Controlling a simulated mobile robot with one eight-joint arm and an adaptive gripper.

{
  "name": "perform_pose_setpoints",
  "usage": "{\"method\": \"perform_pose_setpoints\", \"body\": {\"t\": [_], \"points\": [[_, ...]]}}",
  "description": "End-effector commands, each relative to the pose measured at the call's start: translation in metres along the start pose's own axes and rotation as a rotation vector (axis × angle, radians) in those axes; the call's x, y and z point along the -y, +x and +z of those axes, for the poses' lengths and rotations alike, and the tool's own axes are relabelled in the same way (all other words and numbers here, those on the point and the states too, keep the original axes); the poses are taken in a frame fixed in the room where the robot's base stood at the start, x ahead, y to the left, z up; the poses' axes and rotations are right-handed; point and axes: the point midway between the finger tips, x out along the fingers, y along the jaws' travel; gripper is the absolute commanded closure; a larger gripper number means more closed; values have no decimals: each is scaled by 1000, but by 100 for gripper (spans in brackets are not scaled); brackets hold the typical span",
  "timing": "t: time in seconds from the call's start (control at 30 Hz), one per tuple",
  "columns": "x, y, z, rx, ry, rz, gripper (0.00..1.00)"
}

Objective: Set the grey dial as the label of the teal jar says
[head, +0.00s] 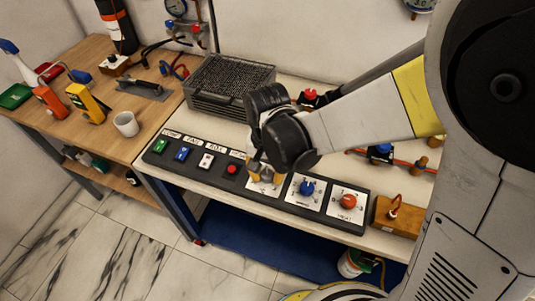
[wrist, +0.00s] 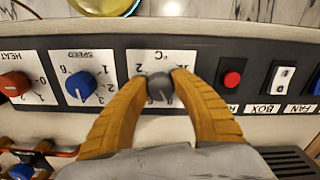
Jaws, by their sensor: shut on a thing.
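The grey dial (wrist: 159,88) sits on a white plate marked °C (wrist: 150,60) in the wrist view, upside down there. My gripper (wrist: 160,82) has its two orange-brown fingers on either side of the dial, shut on it. Where the dial's pointer stands I cannot read. In the head view my gripper (head: 265,174) reaches down to the panel and hides the dial. I cannot make out a teal jar or its label in either view.
Beside the grey dial are a blue SPEED dial (wrist: 80,86) and a red HEAT dial (wrist: 14,84). On the other side are a red button (wrist: 232,78) and a BOX switch (wrist: 283,77). A wire basket (head: 228,85) stands behind the panel (head: 320,215).

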Motion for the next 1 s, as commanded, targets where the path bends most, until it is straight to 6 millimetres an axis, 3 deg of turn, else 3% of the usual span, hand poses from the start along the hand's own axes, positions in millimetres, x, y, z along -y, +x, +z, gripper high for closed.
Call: {"method": "perform_pose_setpoints", "body": {"t": [0.1, 0.13, 0.2, 0.57, 0.67, 1.0], "points": [[0, 0, 0, 1, 0, 1, 100], [0, 0, 0, 1, 0, 1, 61], [0, 0, 0, 1, -1, 0, 47], [0, -5, 0, 0, -1, 0, 47], [0, -18, 0, 0, -1, 0, 47], [0, -92, 1, 0, -1, 0, 47]]}}
